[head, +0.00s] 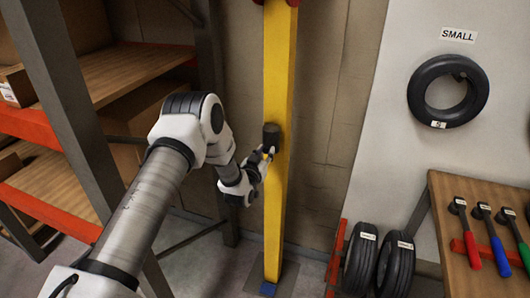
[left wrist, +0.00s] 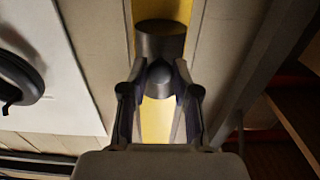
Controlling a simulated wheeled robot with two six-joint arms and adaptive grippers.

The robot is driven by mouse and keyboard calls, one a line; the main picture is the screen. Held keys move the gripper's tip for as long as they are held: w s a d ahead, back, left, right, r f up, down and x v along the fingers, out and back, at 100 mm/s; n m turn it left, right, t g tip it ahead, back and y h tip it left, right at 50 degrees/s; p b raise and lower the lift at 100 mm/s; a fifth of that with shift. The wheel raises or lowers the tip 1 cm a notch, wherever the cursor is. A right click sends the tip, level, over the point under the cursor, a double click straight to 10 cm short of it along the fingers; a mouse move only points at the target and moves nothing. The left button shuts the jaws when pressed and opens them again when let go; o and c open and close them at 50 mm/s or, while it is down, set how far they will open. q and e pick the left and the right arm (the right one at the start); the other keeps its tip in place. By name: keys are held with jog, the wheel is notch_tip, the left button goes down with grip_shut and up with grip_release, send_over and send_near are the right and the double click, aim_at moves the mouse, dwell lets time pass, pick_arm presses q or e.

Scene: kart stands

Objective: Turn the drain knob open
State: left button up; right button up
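A dark cylindrical knob (head: 271,136) sits on the front of an upright yellow post (head: 279,70). In the left wrist view the knob (left wrist: 160,42) is close ahead, with a rounded dark end (left wrist: 159,80) towards me. My left gripper (head: 267,153) is at the knob, just below it in the head view. In the left wrist view its two fingers (left wrist: 158,88) stand apart, one on each side of the rounded end, with narrow gaps showing. Whether either finger touches the knob is hard to tell. My right gripper is in neither view.
Wooden shelving with orange beams (head: 130,75) and grey uprights stands left of the post. Two tyres (head: 394,262) stand in a red rack at the lower right. Mallets (head: 491,238) lie on a wooden bench, and a tyre (head: 414,92) hangs under a "SMALL" sign.

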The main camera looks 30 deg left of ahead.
pick_arm(q)
grip_shut()
jog(key=shift+f+n+b, duration=0.2)
jog(key=shift+n+b, duration=0.4)
jog(key=shift+b, duration=0.4)
jog(key=shift+f+n+b, duration=0.15)
jog(key=shift+n+b, duration=17.25)
jog(key=shift+b, duration=2.1)
